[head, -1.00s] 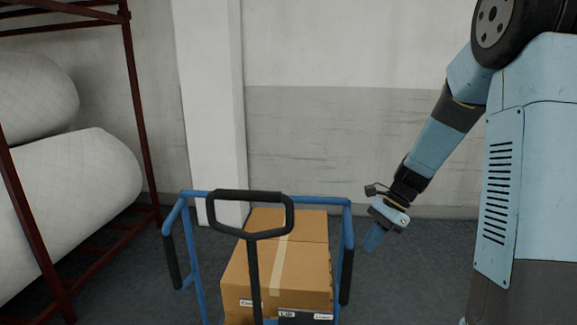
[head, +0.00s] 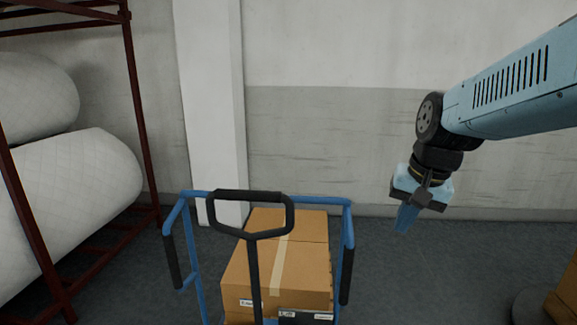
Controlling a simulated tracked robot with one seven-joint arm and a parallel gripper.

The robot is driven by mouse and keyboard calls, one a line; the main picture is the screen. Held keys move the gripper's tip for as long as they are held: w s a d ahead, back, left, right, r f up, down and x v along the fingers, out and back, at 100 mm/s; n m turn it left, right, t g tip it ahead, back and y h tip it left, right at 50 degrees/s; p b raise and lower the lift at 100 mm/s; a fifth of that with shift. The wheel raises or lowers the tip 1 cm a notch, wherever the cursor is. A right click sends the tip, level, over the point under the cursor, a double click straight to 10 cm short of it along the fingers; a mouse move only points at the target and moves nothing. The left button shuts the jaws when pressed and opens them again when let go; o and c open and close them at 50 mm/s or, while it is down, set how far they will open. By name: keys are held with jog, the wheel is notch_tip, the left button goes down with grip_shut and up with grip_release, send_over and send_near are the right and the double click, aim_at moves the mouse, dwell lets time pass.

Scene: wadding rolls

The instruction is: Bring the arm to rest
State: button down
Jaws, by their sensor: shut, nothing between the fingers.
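My arm reaches in from the right edge of the head view, its upper link nearly level and its wrist bent down. My gripper (head: 405,218) hangs at the arm's end with its blue fingers shut and pointing down. Nothing is held in it. It is in the air to the right of the blue cart and apart from it in the picture.
A blue cart (head: 322,200) with a black handle holds cardboard boxes (head: 305,262). A dark red rack (head: 138,110) with white wadding rolls (head: 75,200) stands left. A white pillar (head: 208,100) and grey wall are behind. Dark floor (head: 425,275) shows right of the cart.

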jog(key=s+d+r+n+t+h, duration=0.1)
jog(key=s+r+n+t, duration=0.1)
jog(key=s, duration=0.5)
jog(key=shift+d+r+n+t, duration=0.15)
jog(key=shift+r+n+t, duration=0.25)
jog(key=shift+r+n, duration=0.5)
